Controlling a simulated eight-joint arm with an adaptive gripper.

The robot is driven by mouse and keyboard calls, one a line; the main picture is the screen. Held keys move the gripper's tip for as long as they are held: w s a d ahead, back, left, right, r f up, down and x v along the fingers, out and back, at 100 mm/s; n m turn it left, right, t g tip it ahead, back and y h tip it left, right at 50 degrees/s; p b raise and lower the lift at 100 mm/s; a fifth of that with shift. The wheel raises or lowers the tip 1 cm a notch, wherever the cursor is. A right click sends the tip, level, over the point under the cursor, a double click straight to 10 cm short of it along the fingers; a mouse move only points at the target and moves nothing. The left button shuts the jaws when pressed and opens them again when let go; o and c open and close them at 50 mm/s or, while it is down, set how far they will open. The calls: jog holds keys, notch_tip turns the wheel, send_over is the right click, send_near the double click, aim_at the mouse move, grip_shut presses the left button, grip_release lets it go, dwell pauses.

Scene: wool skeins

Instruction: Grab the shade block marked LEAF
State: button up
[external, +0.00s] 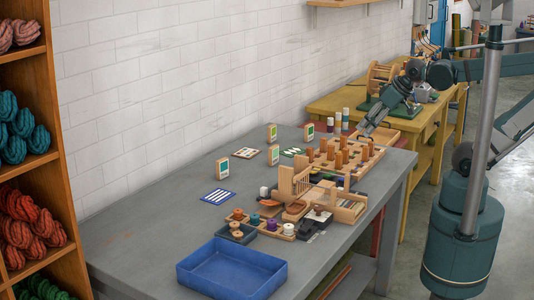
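My gripper (366,130) points down and left over the far right of the table, beyond the right block and above a wooden peg tray. Its fingers are too small to tell open from shut. I see nothing clearly held in it.
The peg tray (325,161) with brown pegs lies right of the blocks. A wooden rack (293,183), spools (236,228) and a blue tray (231,271) fill the front. Flat cards lie near the blocks, including a blue striped one (217,196). The table's left side is clear.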

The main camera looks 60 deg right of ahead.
jog(key=w+d+r+n+g+h+p, duration=0.1)
jog(key=w+d+r+n+g+p, duration=0.25)
jog(key=w, duration=0.65)
jog(key=n+g+h+p, duration=0.35)
jog(key=n+p, duration=0.55)
jog(key=n, duration=0.4)
send_over(308, 126)
jog(key=a, duration=0.2)
notch_tip(308, 126, down, 13)
jog(key=shift+d+r, duration=0.15)
jog(key=shift+r, duration=0.05)
jog(key=shift+w+d+f+n, duration=0.2)
jog(key=shift+d+f+n, duration=0.05)
jog(key=shift+f, duration=0.3)
jog(key=shift+b+x, duration=0.35)
jog(key=shift+x, duration=0.95)
